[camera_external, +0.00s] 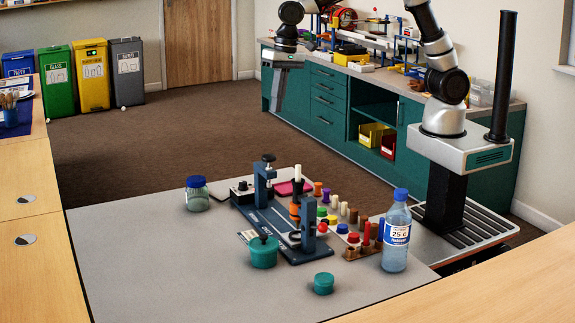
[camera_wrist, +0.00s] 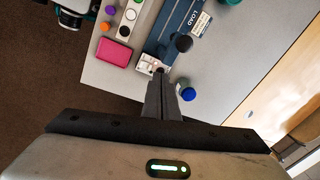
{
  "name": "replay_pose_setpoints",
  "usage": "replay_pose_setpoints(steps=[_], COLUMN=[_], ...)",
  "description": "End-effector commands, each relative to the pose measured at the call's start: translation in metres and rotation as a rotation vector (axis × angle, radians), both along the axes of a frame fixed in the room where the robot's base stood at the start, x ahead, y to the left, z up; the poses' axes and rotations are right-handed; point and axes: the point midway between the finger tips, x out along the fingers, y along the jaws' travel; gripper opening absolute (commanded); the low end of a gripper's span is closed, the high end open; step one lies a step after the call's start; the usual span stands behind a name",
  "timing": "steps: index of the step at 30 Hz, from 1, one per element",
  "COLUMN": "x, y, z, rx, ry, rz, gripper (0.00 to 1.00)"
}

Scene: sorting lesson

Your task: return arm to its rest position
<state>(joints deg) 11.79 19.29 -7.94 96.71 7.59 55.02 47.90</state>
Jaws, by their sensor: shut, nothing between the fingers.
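My gripper (camera_external: 276,112) hangs in the air, pointing down, at the upper middle of the external view, beyond the grey table (camera_external: 130,260). My arm reaches left to it from its mount at the right. In the wrist view my gripper (camera_wrist: 160,74) has its fingers together with nothing between them. The fingers point toward the table's edge, where a blue device (camera_wrist: 185,30), a pink block (camera_wrist: 111,54) and a blue-lidded jar (camera_wrist: 188,94) show. They look well below the fingers.
The table holds the blue clamp device (camera_external: 268,220), the blue-lidded jar (camera_external: 197,203), a teal pot (camera_external: 264,254), a small teal container (camera_external: 323,284), a water bottle (camera_external: 395,256) and several coloured pegs. A teal cabinet (camera_external: 325,95) stands behind my gripper. Brown floor (camera_external: 150,150) is open at left.

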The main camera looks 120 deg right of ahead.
Motion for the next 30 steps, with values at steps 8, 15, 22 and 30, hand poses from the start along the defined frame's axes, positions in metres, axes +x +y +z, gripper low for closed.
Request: replay_pose_setpoints(steps=[8, 15, 22, 30], x=[-0.105, -0.186, -0.234, -0.253], y=[0.088, 0.128, 0.144, 0.149], z=[0.083, 0.095, 0.086, 0.120], rx=[-0.124, -0.258, -0.362, -0.413], ry=[-0.146, -0.224, -0.268, -0.278], rz=[0.517, 0.869, 1.081, 1.176], gripper=[0.00, 0.00, 0.00, 0.00])
